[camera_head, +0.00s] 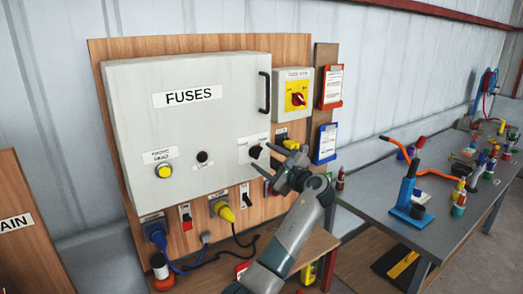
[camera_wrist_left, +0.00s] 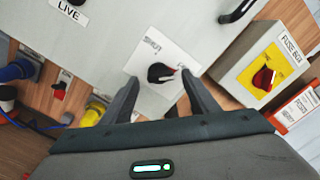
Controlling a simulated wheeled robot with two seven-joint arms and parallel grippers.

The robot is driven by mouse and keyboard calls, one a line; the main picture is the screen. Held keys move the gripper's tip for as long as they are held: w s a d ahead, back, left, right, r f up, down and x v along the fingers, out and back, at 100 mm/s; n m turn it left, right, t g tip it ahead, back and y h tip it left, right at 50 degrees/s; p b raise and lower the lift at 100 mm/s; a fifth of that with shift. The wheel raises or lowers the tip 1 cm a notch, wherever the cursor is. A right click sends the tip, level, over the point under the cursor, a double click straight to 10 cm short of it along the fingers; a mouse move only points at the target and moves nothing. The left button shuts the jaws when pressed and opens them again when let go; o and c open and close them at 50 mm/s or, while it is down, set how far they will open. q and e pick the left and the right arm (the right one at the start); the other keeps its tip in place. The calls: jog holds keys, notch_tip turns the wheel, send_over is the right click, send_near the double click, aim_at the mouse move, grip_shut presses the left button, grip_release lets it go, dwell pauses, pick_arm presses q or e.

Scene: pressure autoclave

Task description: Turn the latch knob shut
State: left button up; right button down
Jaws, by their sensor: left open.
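The latch knob (camera_head: 255,152) is a small black knob on a white plate at the lower right of the grey fuse box door. In the left wrist view the knob (camera_wrist_left: 158,73) shows a pale mark on its right side and sits between and just beyond my fingertips. My left gripper (camera_head: 279,163) is open in front of the box, to the lower right of the knob in the head view. In the left wrist view the two fingers of the left gripper (camera_wrist_left: 160,82) are spread with nothing held. Whether they touch the knob cannot be told. My right gripper is not in view.
The fuse box door (camera_head: 205,115) looks closed, with a black handle (camera_head: 264,92) at its right. A yellow-faced switch box (camera_head: 295,94) stands right of it. Blue (camera_head: 155,231) and yellow (camera_head: 222,210) plugs are below. A cluttered bench (camera_head: 375,200) is at right.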

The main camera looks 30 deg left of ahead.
aim_at(257, 153)
pick_arm(q)
jog(key=shift+p+x, duration=0.3)
jog(key=shift+x, duration=0.95)
jog(key=c, duration=1.1)
jog(key=shift+o, duration=0.2)
